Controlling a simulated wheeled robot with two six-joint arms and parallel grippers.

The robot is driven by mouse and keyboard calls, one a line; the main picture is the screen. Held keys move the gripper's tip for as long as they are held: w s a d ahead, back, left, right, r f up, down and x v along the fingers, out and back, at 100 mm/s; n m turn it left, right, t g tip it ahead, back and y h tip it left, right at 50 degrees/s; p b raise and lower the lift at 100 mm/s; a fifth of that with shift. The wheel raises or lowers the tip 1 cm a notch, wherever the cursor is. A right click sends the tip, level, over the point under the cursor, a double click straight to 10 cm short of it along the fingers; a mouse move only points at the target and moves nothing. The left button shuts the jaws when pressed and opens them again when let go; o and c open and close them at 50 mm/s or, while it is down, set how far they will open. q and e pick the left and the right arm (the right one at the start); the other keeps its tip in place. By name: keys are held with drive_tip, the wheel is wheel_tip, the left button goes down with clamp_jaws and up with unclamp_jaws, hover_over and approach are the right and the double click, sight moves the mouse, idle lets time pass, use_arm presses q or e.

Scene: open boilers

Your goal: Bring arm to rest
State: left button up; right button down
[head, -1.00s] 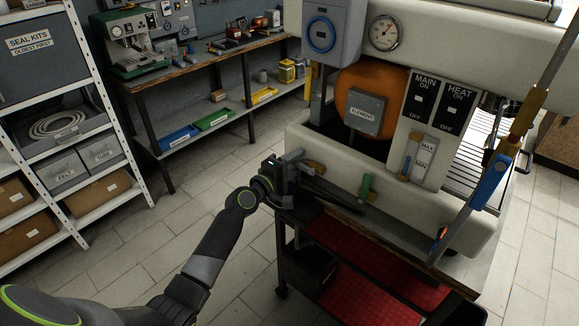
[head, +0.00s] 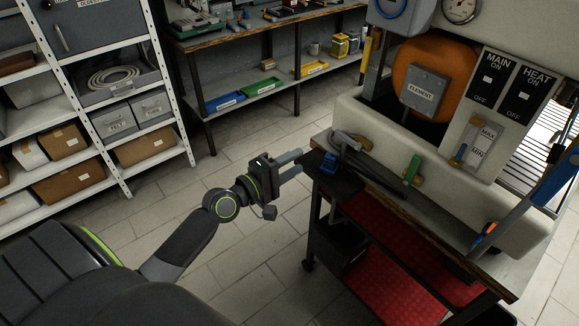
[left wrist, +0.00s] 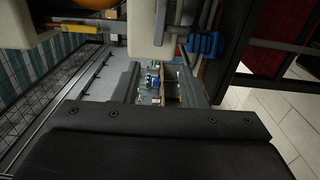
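My left gripper (head: 299,162) is at the end of my left arm, which reaches in from the lower left of the head view. Its two grey fingers are apart with nothing between them. They point right, close to the left end of the bench (head: 440,237), and appear apart from it. In the left wrist view the fingers (left wrist: 160,78) frame an empty gap, with a distant shelf seen through it. My right gripper is not in view.
The bench holds a blue-handled item (head: 329,165), a green-handled part (head: 412,168) and the boiler with its orange tank (head: 428,68). White shelving (head: 108,165) stands left. A workbench (head: 265,80) stands behind. Tiled floor (head: 150,215) is clear around my arm.

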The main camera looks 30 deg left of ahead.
use_arm(q)
drive_tip(key=shift+s+a, duration=0.15)
drive_tip(key=shift+s, duration=0.2)
idle(0.3)
drive_tip(key=s+a+f+m+g+y, duration=0.1)
drive_tip(key=s+a+f+g+y, duration=0.15)
drive_tip(key=f, duration=0.85)
drive_tip(key=s+a+f+m+g+y, duration=0.2)
drive_tip(key=s+a+f, duration=0.15)
drive_tip(key=f, duration=0.75)
drive_tip(key=s+a+f+m+g+y, duration=0.1)
drive_tip(key=s+a+f+g+y, duration=0.15)
drive_tip(key=f, duration=0.85)
drive_tip(key=s+d+f+m+g, duration=0.1)
drive_tip(key=s+f+m+g, duration=0.3)
drive_tip(key=s+f, duration=0.95)
drive_tip(key=s+d+f+m+g, duration=0.2)
drive_tip(key=s+f+m, duration=0.1)
drive_tip(key=s, duration=0.8)
drive_tip(key=s+d+f+m+g, duration=0.2)
drive_tip(key=s+f, duration=0.3)
drive_tip(key=s, duration=0.5)
drive_tip(key=shift+s+d+f+m+g, duration=0.15)
drive_tip(key=shift+s+d+m+g, duration=0.25)
drive_tip(key=shift+d, duration=0.4)
